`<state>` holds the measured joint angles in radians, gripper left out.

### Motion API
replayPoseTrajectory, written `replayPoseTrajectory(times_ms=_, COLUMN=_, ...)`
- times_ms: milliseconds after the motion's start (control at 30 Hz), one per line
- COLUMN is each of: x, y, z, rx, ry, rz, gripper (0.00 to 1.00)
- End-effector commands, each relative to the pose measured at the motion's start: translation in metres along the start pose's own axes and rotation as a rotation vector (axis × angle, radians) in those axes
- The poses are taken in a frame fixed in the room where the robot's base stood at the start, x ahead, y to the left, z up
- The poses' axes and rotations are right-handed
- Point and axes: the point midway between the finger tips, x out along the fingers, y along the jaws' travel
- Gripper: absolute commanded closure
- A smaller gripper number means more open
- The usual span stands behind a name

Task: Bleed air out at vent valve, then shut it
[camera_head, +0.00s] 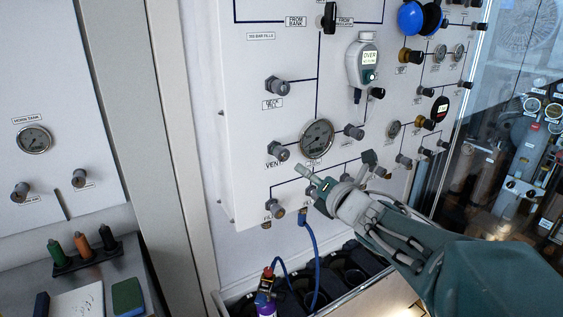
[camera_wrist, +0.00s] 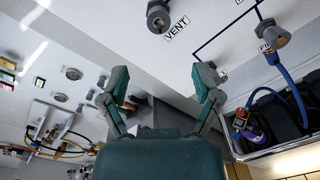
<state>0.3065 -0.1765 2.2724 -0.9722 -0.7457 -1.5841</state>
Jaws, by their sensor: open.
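The vent valve (camera_head: 279,152) is a grey knob on the white panel, with a VENT label at its lower left. A round gauge (camera_head: 317,139) sits to its right. In the wrist view the vent valve (camera_wrist: 160,17) is at the top, beyond my fingertips and its VENT label. My gripper (camera_head: 312,184) is below and right of the valve in the head view. Its two fingers (camera_wrist: 162,84) are spread apart with nothing between them, and it is not touching the valve.
Another knob (camera_head: 277,86) labelled DECK FILL is above the vent valve. A lower knob (camera_head: 275,208) and a blue hose (camera_head: 313,250) hang below, the hose running near a purple bottle (camera_head: 265,301). A grey post (camera_head: 160,130) stands left of the panel.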

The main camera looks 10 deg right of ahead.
Motion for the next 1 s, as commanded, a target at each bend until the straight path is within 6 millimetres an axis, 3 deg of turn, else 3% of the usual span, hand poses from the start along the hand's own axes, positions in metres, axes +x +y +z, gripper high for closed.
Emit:
replayPoseTrajectory(times_ms=700, x=0.007, y=-0.006, z=0.005, rx=1.457, ry=0.081, rz=0.042, gripper=0.19)
replayPoseTrajectory(times_ms=833, x=0.008, y=-0.007, z=0.006, rx=1.627, ry=0.097, rz=0.040, gripper=0.19)
replayPoseTrajectory(times_ms=1000, x=0.011, y=-0.007, z=0.005, rx=1.702, ry=0.105, rz=0.038, gripper=0.19)
